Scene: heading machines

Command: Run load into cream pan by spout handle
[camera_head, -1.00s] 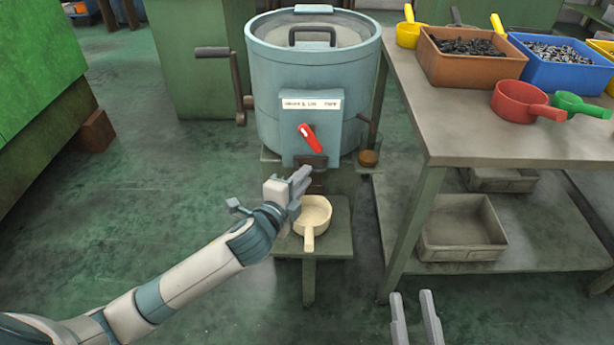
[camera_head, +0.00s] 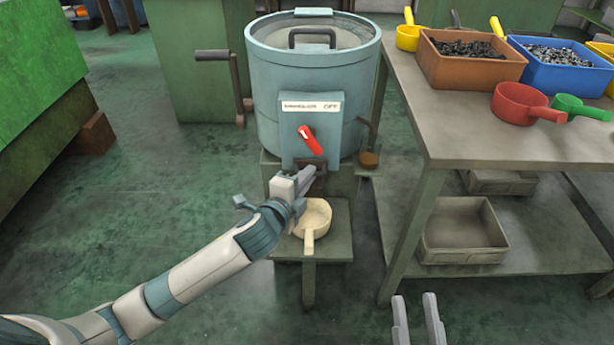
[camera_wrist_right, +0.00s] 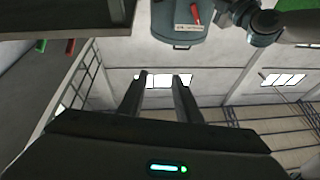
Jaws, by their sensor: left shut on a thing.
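The blue drum machine (camera_head: 265,100) stands at centre, with a red lever (camera_head: 310,140) on its front housing. The cream pan (camera_head: 313,214) sits on a small green stand (camera_head: 335,245) below the machine's front, its handle toward me. My left gripper (camera_head: 308,176) is shut at the spout area just above and left of the pan. The spout handle is hidden by the fingers, and I cannot make out its shape. The pan's inside looks plain, with no load visible in it. My right gripper (camera_head: 416,318) is open and empty at the bottom; its fingers also show in the right wrist view (camera_wrist_right: 157,95).
A grey table (camera_head: 460,130) at right carries a brown bin (camera_head: 470,68) and a blue bin (camera_head: 560,72) of metal parts, plus red (camera_head: 520,100) and green (camera_head: 570,103) pans. A tray (camera_head: 462,253) lies on its lower shelf.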

